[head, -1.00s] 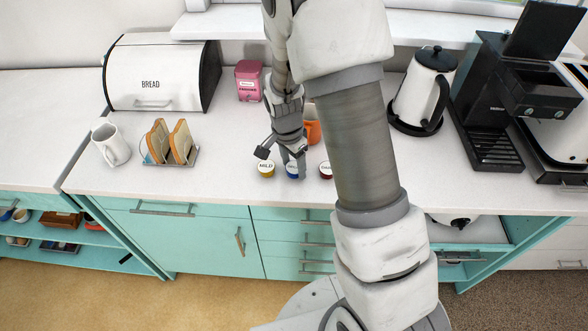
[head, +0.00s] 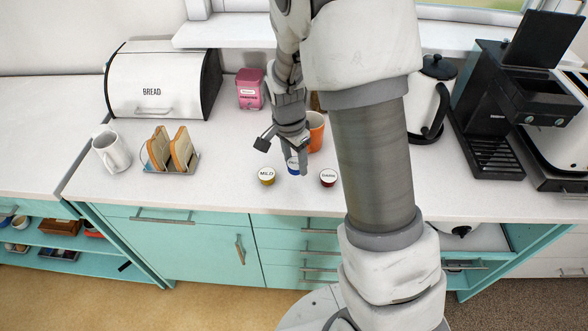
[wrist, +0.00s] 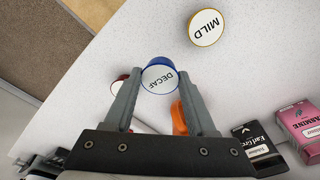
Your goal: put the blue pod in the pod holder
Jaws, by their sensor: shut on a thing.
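The blue-rimmed pod (wrist: 159,79), labelled DECAF, is between the two fingertips of my gripper (wrist: 161,84) in the wrist view. My gripper is shut on it. In the head view the blue pod (head: 293,167) is partly hidden by the fingers and appears slightly above the counter. A black coffee machine (head: 487,125) stands at the right with its lid raised and a black front part (head: 540,97) sticking out. I cannot tell for sure which part is the pod holder.
A yellow-rimmed MILD pod (head: 266,176) and a dark red pod (head: 328,177) stand on either side. An orange mug (head: 316,131) is close behind my gripper. A kettle (head: 430,100) stands left of the coffee machine.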

